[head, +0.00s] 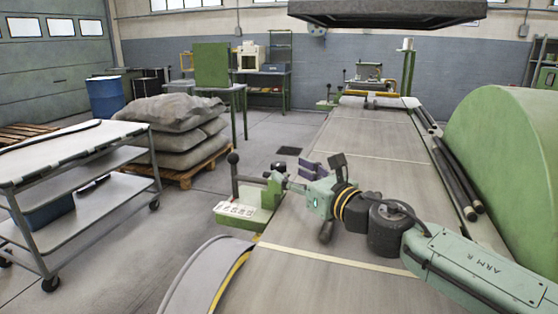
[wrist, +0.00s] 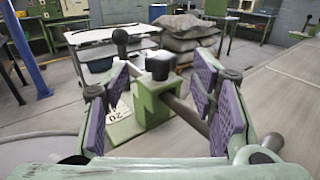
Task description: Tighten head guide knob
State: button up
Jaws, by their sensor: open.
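A green guide block (wrist: 150,104) with a dark rod through it carries a black knob (wrist: 160,66) on top. In the head view the block (head: 270,190) stands at the left edge of the long table, and its knob (head: 278,166) is small and dark. My gripper (wrist: 162,88) is open, with purple-padded fingers either side of the block and knob in the wrist view. I cannot tell whether the pads touch anything. In the head view my gripper (head: 308,171) is just right of the block, partly hiding its right side.
A lever with a black ball (head: 233,158) rises left of the block; the ball also shows in the wrist view (wrist: 120,37). A labelled plate (head: 237,210) lies below. The long table (head: 350,150) is mostly bare. A trolley (head: 75,150) and stacked sacks (head: 170,115) stand left.

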aim_at(284, 168)
jog(key=p+x, duration=0.1)
jog(key=x, duration=0.4)
jog(key=shift+w+a, duration=0.2)
jog(key=shift+w, duration=0.1)
jog(key=shift+c, duration=0.4)
jog(key=c, duration=1.1)
